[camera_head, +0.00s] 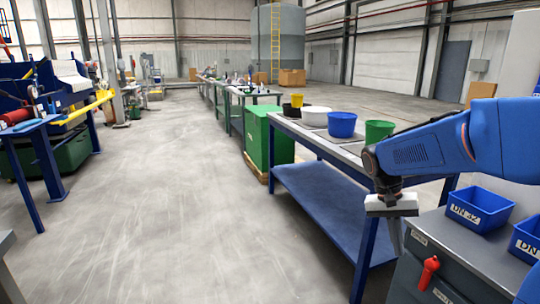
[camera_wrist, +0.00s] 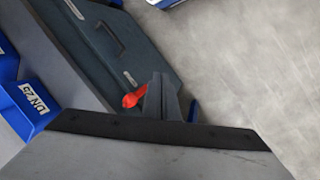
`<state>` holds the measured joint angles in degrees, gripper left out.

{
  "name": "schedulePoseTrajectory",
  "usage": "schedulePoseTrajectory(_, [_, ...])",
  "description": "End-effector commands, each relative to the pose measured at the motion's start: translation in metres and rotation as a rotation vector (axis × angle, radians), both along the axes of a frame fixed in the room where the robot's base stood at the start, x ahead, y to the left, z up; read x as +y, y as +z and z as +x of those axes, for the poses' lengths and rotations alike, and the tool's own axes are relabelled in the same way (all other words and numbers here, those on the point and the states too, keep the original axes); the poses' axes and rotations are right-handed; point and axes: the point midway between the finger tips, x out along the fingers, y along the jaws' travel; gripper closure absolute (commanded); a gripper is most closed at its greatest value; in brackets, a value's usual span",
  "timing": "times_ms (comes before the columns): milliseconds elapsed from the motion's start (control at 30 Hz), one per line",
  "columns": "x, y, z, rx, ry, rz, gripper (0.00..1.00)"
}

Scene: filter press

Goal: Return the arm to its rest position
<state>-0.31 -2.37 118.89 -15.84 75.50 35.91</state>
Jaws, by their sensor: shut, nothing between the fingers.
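My blue arm reaches in from the right in the head view and bends down at the wrist. My gripper (camera_head: 397,240) hangs from it, pointing down, with its fingers together and nothing in them. It is in front of the blue workbench and just left of the grey cabinet. In the wrist view, my gripper (camera_wrist: 163,95) shows as grey closed fingers, with the red handle (camera_wrist: 135,97) of the cabinet beyond them. I cannot tell the exact gap between fingers and cabinet.
The grey cabinet (camera_head: 475,245) carries blue bins, one marked DN 32 (camera_head: 478,208). The blue workbench (camera_head: 315,185) holds a blue bucket (camera_head: 342,125), a green bucket (camera_head: 378,131) and a white bowl (camera_head: 315,117). A green box (camera_head: 268,140) stands beyond. The floor on the left is open.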

Motion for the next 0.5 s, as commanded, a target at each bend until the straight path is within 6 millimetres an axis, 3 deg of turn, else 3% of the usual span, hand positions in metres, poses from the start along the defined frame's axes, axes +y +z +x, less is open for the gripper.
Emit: schedulePoseTrajectory(500, [0.03,0.023,-0.102,-0.216,0.251,0.142,1.0])
